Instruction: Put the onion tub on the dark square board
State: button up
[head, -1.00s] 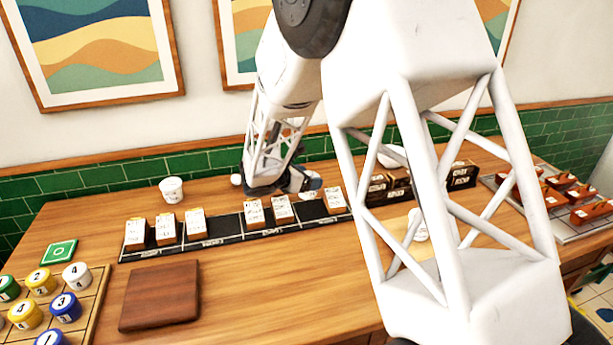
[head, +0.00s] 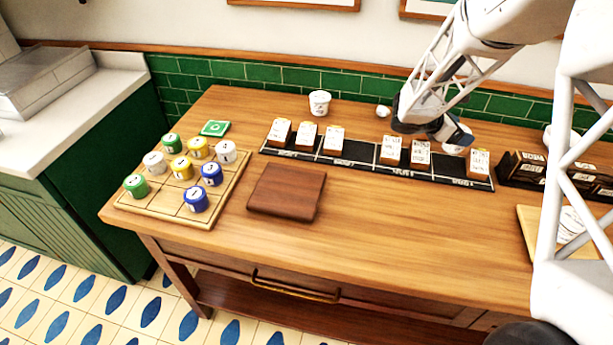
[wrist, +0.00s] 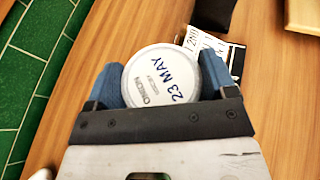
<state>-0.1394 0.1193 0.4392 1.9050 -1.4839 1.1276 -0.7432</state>
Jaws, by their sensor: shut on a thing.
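The onion tub (wrist: 160,80) is white, and its lid reads "ONION" and "23 MAY" in the wrist view. My gripper (wrist: 160,86) is shut on it, with one blue finger on either side. In the head view my gripper (head: 456,137) is behind the black ticket rail, and the white tub (head: 457,148) shows partly under it. I cannot tell whether the tub touches the table. The dark square board (head: 287,192) lies bare on the table, left of and nearer than the gripper.
The black ticket rail (head: 358,160) with several upright tickets lies between my gripper and the board. A wooden grid tray (head: 226,203) with numbered colored pots stands left of the board. Another white tub (head: 319,103) stands behind the rail. Clear table lies right of the board.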

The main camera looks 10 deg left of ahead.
jog(key=shift+w+a+r+n+t+y, duration=2.8)
jog(key=shift+w+r+n+t+y, duration=1.35)
jog(key=shift+w+n, duration=1.4)
jog(key=s+a+y, duration=0.2)
jog(key=a, duration=1.1)
jog(key=s+a+f+m+h, duration=0.2)
jog(key=s+a+h, duration=0.1)
jog(key=s+a, duration=0.65)
jog(key=s+a+f+m+g+h, duration=0.1)
jog(key=s+a+m+h, duration=0.1)
jog(key=s+a, duration=0.5)
jog(key=s+a+f+m+g+h, duration=0.2)
jog(key=s+a, duration=0.5)
jog(key=s, duration=1)
jog(key=shift+a, duration=0.35)
jog(key=shift+f+g, duration=0.1)
jog(key=shift+g, duration=0.15)
